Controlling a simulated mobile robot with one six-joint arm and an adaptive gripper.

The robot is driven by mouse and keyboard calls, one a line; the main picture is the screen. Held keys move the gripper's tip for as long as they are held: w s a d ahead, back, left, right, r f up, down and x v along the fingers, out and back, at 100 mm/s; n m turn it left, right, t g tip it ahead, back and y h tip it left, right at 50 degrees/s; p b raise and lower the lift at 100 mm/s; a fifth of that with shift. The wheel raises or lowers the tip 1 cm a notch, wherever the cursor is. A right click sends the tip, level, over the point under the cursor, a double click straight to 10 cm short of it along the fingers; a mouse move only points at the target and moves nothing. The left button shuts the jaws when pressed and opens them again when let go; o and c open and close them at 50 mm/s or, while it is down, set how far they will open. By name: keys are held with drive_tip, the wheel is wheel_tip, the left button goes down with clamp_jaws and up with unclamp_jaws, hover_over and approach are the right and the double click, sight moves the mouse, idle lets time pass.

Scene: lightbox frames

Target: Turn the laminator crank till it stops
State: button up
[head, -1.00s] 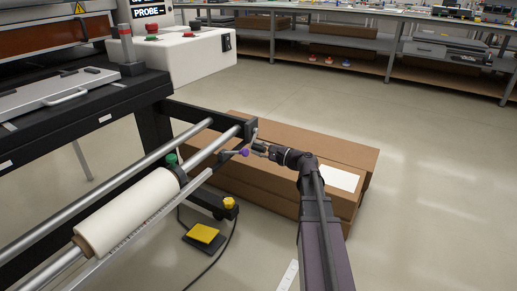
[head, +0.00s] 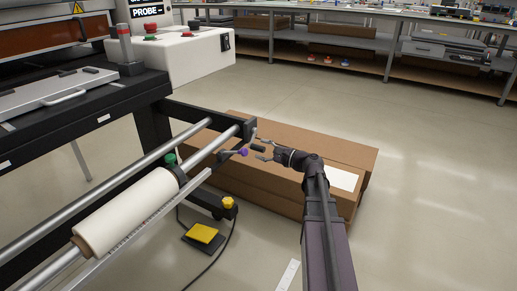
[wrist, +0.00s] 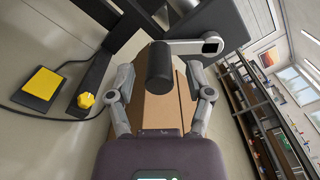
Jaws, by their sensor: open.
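The laminator crank has a dark cylindrical handle (wrist: 159,64) and a light metal arm (wrist: 192,46) in the wrist view. My gripper (head: 266,150) is open just right of the handle in the head view. In the wrist view my gripper (wrist: 160,80) has a finger on each side of the handle's line, with a gap to both. It holds nothing.
Brown cardboard boxes (head: 330,157) lie on the floor beneath and behind my gripper. A yellow pedal (head: 202,233) with a cable and a yellow knob (head: 229,203) are below the frame. A white roll (head: 130,211) is on the rollers.

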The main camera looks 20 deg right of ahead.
drive_tip(key=v, duration=0.9)
drive_tip(key=shift+s+d, duration=0.25)
drive_tip(key=shift+s, duration=0.05)
drive_tip(key=shift+a, duration=0.15)
drive_tip(key=s+a+f+n+g+h+p, duration=0.1)
drive_tip(key=s+a+f+n+g+p, duration=0.1)
drive_tip(key=a+n+g+p, duration=0.45)
drive_tip(key=s+a+f+n+g+h+p, duration=0.1)
drive_tip(key=a+f+n+g+h+p, duration=0.15)
drive_tip(key=a, duration=0.75)
drive_tip(key=s+a+r+n+g+h+p, duration=0.2)
drive_tip(key=s+a+n+g+h+p, duration=0.3)
drive_tip(key=s+n+h+p, duration=0.2)
drive_tip(key=shift+s+a+n, duration=0.35)
drive_tip(key=shift+s+n, duration=0.35)
drive_tip(key=shift+n, duration=0.5)
drive_tip(key=shift+r+h, duration=0.1)
drive_tip(key=shift+h, duration=0.15)
